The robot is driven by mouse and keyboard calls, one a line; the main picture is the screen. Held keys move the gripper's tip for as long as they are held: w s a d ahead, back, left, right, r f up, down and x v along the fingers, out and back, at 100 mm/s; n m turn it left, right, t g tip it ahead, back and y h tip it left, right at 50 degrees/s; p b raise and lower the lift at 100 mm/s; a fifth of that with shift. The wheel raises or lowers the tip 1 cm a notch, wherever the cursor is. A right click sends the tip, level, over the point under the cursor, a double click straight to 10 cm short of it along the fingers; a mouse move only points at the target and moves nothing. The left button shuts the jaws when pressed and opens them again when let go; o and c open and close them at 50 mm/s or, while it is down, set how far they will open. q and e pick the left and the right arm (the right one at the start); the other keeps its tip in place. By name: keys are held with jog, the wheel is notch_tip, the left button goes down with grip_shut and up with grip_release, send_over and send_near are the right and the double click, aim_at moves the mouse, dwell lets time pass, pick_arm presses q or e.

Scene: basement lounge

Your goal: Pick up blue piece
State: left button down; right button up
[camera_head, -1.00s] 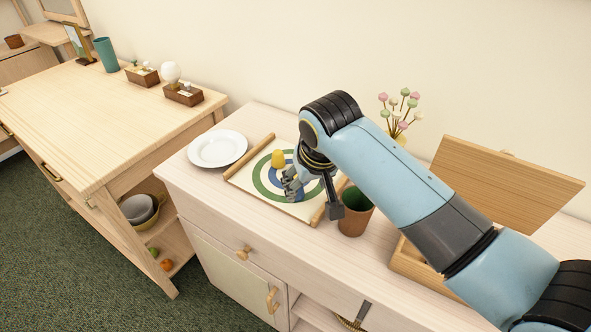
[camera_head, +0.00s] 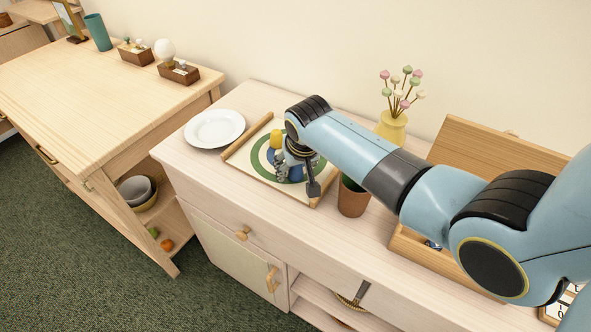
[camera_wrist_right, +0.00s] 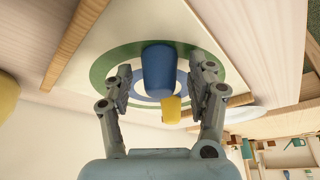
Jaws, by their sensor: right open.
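The blue piece (camera_wrist_right: 158,70) is a rounded blue peg standing on the ringed game board; in the wrist view it sits between the two fingers of my right gripper (camera_wrist_right: 165,78), with gaps at both sides. In the head view my right gripper (camera_head: 290,171) is over the right part of the board (camera_head: 258,177), and the blue piece (camera_head: 297,174) is partly hidden behind it. The right gripper is open and empty. A yellow piece (camera_head: 277,138) stands on the board nearby; it also shows in the wrist view (camera_wrist_right: 172,106). My left gripper is not in view.
A brown cup (camera_head: 352,200) stands just right of the board. A white plate (camera_head: 214,128) lies left of it. An open wooden box (camera_head: 410,254) and a yellow vase (camera_head: 390,127) are further right. The cabinet's front strip is clear.

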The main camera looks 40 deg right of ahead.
jog(key=c, duration=0.8)
jog(key=shift+c, duration=0.2)
jog(key=shift+r, duration=0.15)
